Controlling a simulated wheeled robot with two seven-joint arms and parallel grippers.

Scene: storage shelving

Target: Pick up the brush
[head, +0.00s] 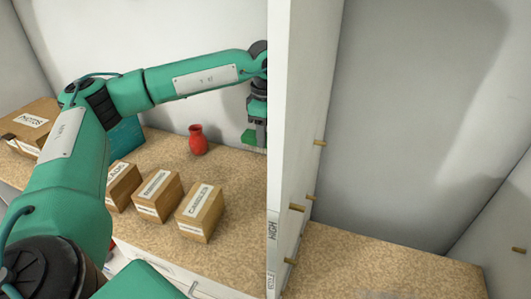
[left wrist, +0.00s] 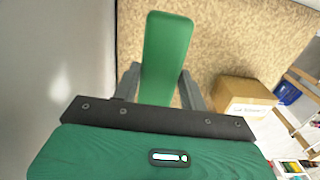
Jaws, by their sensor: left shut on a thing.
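In the left wrist view, a long flat green object, which looks like the brush (left wrist: 166,45), lies between the two grey fingers of my left gripper (left wrist: 160,82). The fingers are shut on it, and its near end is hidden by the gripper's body. In the head view my left gripper (head: 257,128) is at the left edge of a white upright panel, pointing down above the speckled shelf. A small green part of the brush (head: 248,137) shows at its tip. Bristles are not visible. My right gripper is in neither view.
A red vase (head: 197,140) stands left of the gripper by the back wall. Several labelled cardboard boxes (head: 200,212) stand in front. The white upright panel (head: 299,120) is close on the right, with small pegs. The shelf compartment (head: 375,265) beyond it is empty.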

